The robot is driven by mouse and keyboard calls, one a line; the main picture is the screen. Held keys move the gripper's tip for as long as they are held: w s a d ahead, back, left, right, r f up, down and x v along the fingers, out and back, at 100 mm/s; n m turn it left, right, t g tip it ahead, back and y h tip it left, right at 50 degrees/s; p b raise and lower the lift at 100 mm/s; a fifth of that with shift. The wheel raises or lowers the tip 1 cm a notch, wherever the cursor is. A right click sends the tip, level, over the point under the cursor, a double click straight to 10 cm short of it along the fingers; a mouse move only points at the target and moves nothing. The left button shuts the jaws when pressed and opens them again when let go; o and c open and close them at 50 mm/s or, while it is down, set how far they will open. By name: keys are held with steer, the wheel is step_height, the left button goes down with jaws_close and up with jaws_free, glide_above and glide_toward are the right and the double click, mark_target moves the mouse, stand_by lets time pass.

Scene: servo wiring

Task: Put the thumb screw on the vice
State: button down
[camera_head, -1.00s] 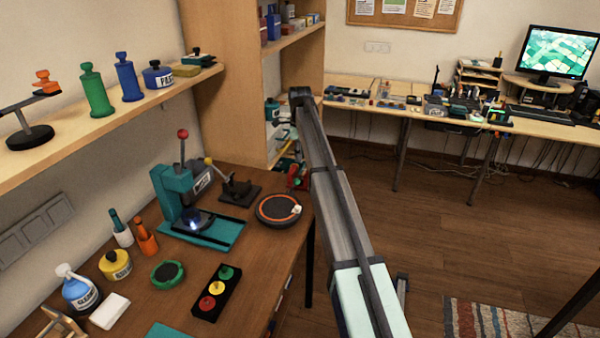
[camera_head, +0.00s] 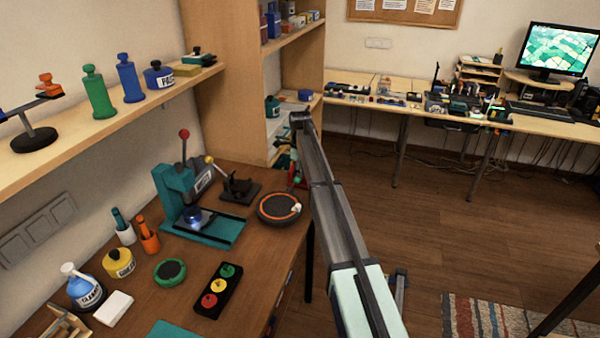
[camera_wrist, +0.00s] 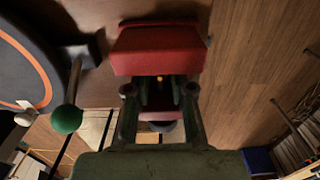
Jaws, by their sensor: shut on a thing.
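The vice shows in the wrist view as a red block (camera_wrist: 158,50) with dark parts below it. A grey rod with a green ball end (camera_wrist: 67,118) stands to its left. In the head view the vice (camera_head: 297,169) is small, at the right edge of the brown workbench, partly behind my arm. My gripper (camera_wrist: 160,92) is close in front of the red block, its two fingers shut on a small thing. This seems to be the thumb screw, mostly hidden among dark parts, with a yellowish spot between the fingers. I cannot tell whether it touches the vice.
A round black turntable with an orange ring (camera_head: 280,208) is left of the vice. A teal press (camera_head: 180,192) and a black panel with coloured buttons (camera_head: 216,291) stand on the workbench. A wooden shelf unit (camera_head: 229,95) is behind. Open floor lies to the right.

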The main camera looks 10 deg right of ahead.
steer(key=shift+f, duration=0.2)
steer(key=c, duration=1)
jaws_free()
steer(key=shift+r, duration=0.15)
step_height(320, 180, up, 12)
steer(key=b, duration=0.2)
